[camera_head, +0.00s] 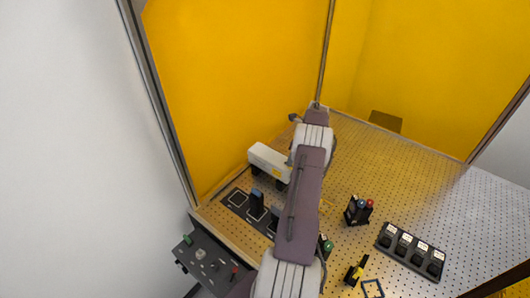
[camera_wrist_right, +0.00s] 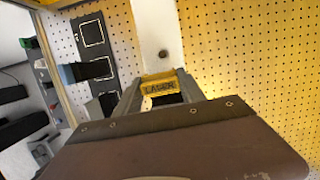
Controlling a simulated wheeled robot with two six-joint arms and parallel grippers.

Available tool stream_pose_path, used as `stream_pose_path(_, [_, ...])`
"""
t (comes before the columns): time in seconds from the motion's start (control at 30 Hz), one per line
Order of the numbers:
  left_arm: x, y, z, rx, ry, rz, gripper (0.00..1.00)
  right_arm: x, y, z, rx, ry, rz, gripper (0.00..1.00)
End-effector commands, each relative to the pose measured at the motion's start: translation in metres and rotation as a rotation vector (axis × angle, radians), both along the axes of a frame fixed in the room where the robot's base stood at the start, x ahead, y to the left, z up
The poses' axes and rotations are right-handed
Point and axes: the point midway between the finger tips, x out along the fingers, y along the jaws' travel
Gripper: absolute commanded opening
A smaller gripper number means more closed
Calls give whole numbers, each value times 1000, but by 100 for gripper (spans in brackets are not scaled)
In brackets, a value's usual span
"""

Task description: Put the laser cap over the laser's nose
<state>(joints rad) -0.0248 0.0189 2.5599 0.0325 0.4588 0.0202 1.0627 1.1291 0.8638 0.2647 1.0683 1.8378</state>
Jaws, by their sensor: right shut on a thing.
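The laser (camera_head: 268,160) is a long white box on the perforated table, left of my right arm in the head view. Its white body (camera_wrist_right: 150,25) also fills the top middle of the right wrist view. My right gripper (camera_wrist_right: 160,90) is shut on the yellow laser cap (camera_wrist_right: 158,86), which carries a "LASER" label. The cap is in line with the near end of the laser. The laser's nose is hidden, and I cannot tell whether the cap is around it. In the head view my right arm hides the cap and fingers. My left gripper is not in view.
A dark panel with outlined squares (camera_head: 237,198) and upright blocks lies left of my arm. At right are a holder with red and blue knobs (camera_head: 358,210) and a black tray of labelled pieces (camera_head: 410,251). Yellow walls stand behind. The table's far right is clear.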

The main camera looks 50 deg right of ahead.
Motion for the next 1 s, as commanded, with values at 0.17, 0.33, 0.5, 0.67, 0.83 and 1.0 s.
stream_pose_path(0.17, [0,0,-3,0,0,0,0,-17,-10,-18,-1,0,-37,21])
stream_pose_path(0.33, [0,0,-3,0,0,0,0,-19,-11,-20,-1,0,-40,21])
stream_pose_path(0.5, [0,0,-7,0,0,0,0,-18,-11,-25,0,0,-38,21])
stream_pose_path(0.67, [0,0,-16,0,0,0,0,-18,-11,-37,0,0,-37,21])
stream_pose_path(0.83, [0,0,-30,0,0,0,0,-18,-10,-54,0,0,-37,21])
stream_pose_path(1.0, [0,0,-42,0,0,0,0,-18,-11,-69,-1,0,-36,21])
